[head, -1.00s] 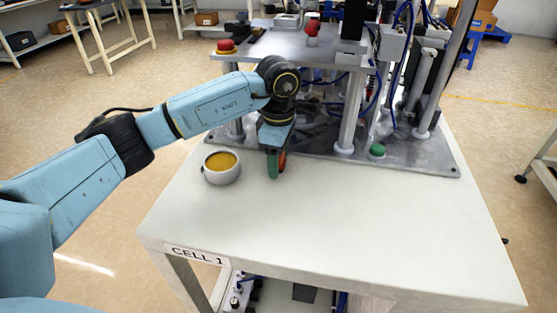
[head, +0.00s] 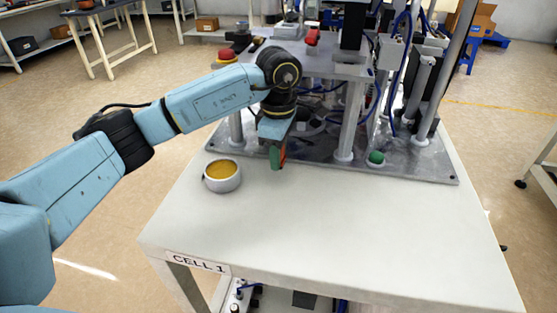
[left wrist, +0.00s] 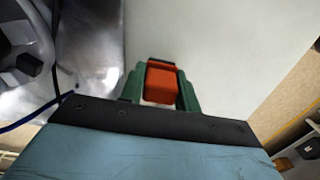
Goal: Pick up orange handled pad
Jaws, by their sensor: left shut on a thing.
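The orange handle (left wrist: 161,82) of the pad sits between the two green fingers of my left gripper (left wrist: 160,85) in the left wrist view. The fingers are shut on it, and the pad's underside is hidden. In the head view my left gripper (head: 277,158) points down at the back of the white table, just in front of the machine's base plate. Only a sliver of orange shows beside the green finger there. It looks slightly above the table top. My right gripper is in neither view.
A round metal cup with a yellow-orange top (head: 222,175) stands just left of my left gripper. The machine's metal base plate (head: 420,165) with posts and a green button (head: 376,158) lies behind. The front of the white table (head: 330,235) is clear.

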